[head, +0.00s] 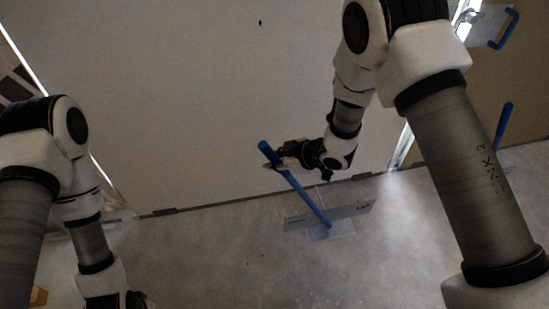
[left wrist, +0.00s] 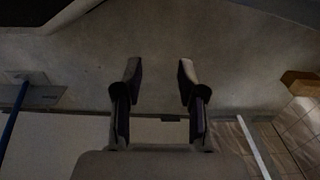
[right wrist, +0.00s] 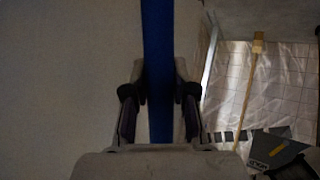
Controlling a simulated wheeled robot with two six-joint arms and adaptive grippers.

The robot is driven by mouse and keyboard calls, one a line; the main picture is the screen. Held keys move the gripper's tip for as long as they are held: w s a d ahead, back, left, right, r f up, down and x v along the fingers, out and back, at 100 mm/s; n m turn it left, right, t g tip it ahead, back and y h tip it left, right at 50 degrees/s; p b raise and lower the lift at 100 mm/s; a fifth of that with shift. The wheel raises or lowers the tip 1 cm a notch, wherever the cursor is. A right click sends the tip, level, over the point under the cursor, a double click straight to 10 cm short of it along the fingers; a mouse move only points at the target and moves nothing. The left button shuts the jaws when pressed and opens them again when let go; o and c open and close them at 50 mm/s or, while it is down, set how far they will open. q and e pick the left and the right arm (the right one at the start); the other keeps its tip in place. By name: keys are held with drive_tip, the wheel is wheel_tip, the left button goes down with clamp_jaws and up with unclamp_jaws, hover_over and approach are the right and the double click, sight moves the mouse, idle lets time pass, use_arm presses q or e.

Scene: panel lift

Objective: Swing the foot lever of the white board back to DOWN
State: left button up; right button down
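The large white board (head: 215,95) fills the upper middle of the head view. Its blue foot lever (head: 312,202) leans up and left from a pivot on a grey floor plate (head: 350,211), whose right end reads UP. My right gripper (head: 280,165) is at the lever's upper end. In the right wrist view the blue lever (right wrist: 158,40) runs between my right fingers (right wrist: 159,75), which look closed against its sides. My left gripper (left wrist: 160,75) is open and empty above the floor. The lever also shows at the left wrist view's left edge (left wrist: 14,118).
Another blue lever (head: 504,122) stands at the right by a brown panel (head: 480,85), with a blue handle (head: 510,25) above. A brown block (head: 39,296) lies at the lower left. The grey floor (head: 230,260) between my arms is clear.

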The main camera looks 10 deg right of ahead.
drive_tip(key=shift+s+a+f, duration=0.2)
drive_tip(key=shift+s+f, duration=0.05)
drive_tip(key=c, duration=1.1)
unclamp_jaws()
drive_tip(key=shift+o, duration=0.9)
drive_tip(key=shift+w+a, duration=0.1)
drive_tip(key=shift+a, duration=0.2)
drive_tip(key=shift+d+r, duration=0.1)
drive_tip(key=shift+d, duration=0.05)
drive_tip(key=shift+d+r, duration=0.2)
drive_tip(key=shift+d, duration=0.05)
drive_tip(key=v, duration=1.1)
drive_tip(key=shift+s, duration=0.2)
drive_tip(key=shift+r, duration=0.1)
